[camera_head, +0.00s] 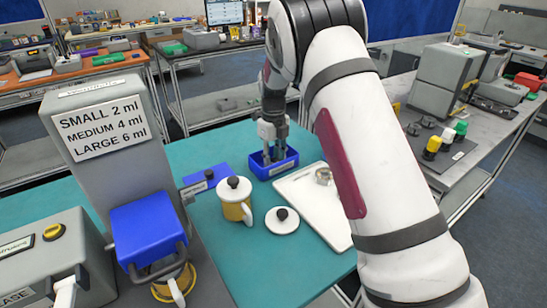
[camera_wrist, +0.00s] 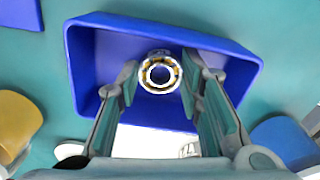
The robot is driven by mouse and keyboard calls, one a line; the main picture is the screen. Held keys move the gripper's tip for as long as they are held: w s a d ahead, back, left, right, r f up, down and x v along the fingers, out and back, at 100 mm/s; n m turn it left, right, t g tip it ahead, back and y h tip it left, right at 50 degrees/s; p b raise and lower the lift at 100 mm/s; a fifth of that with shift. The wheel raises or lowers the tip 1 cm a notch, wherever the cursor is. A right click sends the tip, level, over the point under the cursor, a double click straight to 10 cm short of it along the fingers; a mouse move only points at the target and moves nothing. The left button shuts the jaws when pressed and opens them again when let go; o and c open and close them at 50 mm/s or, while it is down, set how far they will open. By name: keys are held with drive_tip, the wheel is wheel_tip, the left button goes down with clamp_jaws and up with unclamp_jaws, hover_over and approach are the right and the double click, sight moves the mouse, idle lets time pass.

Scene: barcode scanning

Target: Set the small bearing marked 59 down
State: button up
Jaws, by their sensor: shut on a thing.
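My gripper (camera_head: 273,156) points down into a small open blue tray (camera_head: 285,167) on the teal table. In the wrist view, my gripper (camera_wrist: 160,76) has its fingertips on both sides of a small ring-shaped bearing (camera_wrist: 160,54), silver with yellowish balls, and holds it. The bearing is within the outline of the blue tray (camera_wrist: 85,50); whether it touches the tray floor cannot be told. No number on it can be read. In the head view the fingers and tray wall hide it.
A white board (camera_head: 325,210) with a metal ring (camera_head: 323,176) lies right of the tray. A yellow mug with a white lid (camera_head: 235,190) and a loose white lid (camera_head: 282,226) stand in front. A labelled grey machine (camera_head: 95,110) is at left. The teal table's front is clear.

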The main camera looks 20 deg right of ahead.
drive_tip(key=o, duration=1.2)
drive_tip(key=shift+f, duration=0.1)
wheel_tip(320, 180, up, 11)
drive_tip(key=s+d+r+n+t+b, duration=0.1)
drive_tip(key=s+r+n, duration=0.6)
drive_tip(key=s+r, duration=0.25)
drive_tip(key=s+r+n+t+y, duration=0.1)
drive_tip(key=s+r+n, duration=0.3)
drive_tip(key=s+n, duration=0.55)
drive_tip(key=s+f+n, duration=0.1)
drive_tip(key=s+n, duration=0.3)
drive_tip(key=s, duration=0.3)
drive_tip(key=s+f+n+t, duration=0.1)
drive_tip(key=s+f+n, duration=0.1)
drive_tip(key=s+n, duration=0.3)
drive_tip(key=s+f+n+h, duration=0.1)
drive_tip(key=s+n, duration=0.3)
drive_tip(key=s, duration=0.6)
drive_tip(key=shift+s+a+f+n+t, duration=0.25)
drive_tip(key=shift+a+f+n+t, duration=0.1)
drive_tip(key=shift+f+t, duration=0.1)
